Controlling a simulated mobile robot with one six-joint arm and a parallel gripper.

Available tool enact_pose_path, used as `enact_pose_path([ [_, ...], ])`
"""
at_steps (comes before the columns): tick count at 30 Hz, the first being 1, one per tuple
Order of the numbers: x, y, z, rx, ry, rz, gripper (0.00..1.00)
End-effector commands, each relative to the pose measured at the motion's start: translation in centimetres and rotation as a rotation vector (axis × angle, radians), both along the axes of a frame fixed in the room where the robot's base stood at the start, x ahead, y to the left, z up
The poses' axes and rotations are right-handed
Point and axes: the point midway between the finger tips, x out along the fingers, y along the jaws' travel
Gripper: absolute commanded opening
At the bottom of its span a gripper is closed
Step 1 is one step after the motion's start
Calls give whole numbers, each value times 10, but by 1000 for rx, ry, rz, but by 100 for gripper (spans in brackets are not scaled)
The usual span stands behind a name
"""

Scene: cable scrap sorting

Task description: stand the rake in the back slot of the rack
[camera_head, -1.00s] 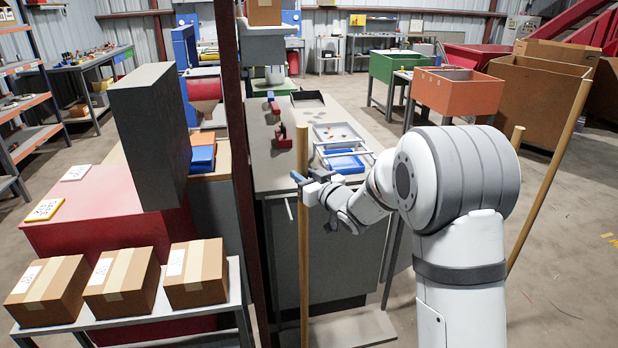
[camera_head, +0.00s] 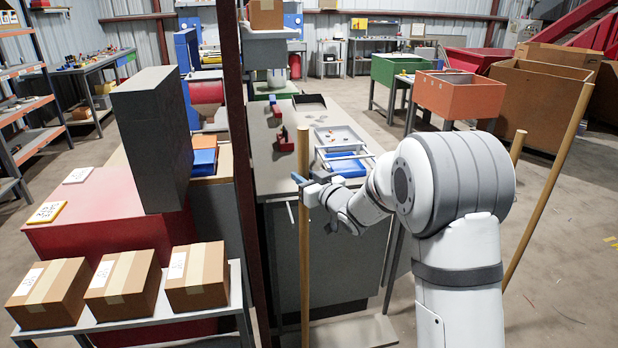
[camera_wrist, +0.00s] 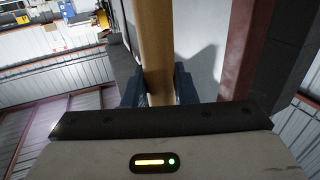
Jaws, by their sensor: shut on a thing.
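My gripper (camera_head: 318,188) is shut around a long upright wooden handle (camera_head: 304,270), a little below its top end. In the wrist view the same handle (camera_wrist: 156,50) runs between the two dark fingers (camera_wrist: 158,88). The handle's lower end leaves the bottom of the head view, so no rake head shows, and I cannot confirm which tool it is. Two other wooden poles show at right, a long leaning one (camera_head: 550,180) and a short top (camera_head: 517,147), partly behind my arm. I cannot make out the rack or its back slot.
A dark red steel post (camera_head: 238,150) stands close left of the held handle. A grey bench (camera_head: 285,185) with a tray (camera_head: 340,135) lies behind it. Cardboard boxes (camera_head: 198,278) sit on a low shelf at left. Open floor (camera_head: 570,270) lies at right.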

Motion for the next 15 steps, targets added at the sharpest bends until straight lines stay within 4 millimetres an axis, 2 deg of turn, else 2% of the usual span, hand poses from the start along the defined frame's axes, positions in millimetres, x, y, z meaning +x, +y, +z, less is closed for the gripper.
enact_pose_path([
  [15, 18, 5, 3, 2, -6, 0, 0],
])
